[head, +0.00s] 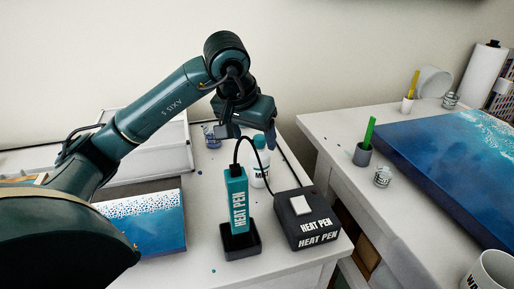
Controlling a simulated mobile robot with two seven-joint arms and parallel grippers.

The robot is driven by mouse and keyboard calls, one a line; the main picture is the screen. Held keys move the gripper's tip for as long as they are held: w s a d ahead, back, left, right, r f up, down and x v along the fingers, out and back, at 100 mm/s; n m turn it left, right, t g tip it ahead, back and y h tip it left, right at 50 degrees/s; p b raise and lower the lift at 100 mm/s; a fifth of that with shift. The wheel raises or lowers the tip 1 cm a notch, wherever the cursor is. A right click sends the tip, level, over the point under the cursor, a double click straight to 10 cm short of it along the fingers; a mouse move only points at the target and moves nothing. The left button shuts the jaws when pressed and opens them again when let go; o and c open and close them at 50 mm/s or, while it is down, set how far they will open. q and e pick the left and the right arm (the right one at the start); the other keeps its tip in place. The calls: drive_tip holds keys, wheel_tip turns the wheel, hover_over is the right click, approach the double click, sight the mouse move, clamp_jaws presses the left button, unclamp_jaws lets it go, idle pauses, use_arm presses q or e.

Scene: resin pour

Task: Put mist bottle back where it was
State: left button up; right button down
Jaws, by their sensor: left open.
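The mist bottle (261,165) is a small white bottle with a teal top and a mostly hidden label. It stands upright on the left white table, behind the heat pen. My left gripper (248,139) is open, with its fingers pointing down just above and around the bottle's top. One finger is left of the top and the other is close to it on the right. I cannot tell whether they touch it. My right gripper is not in view.
A teal heat pen (237,200) stands in a black holder (241,246) in front of the bottle, wired to a black box (306,221). A blue resin panel (150,222) lies left. A gap separates the right table (345,190), which bears a larger panel (445,165).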

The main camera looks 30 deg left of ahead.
use_arm(q)
drive_tip(key=shift+v, duration=1.95)
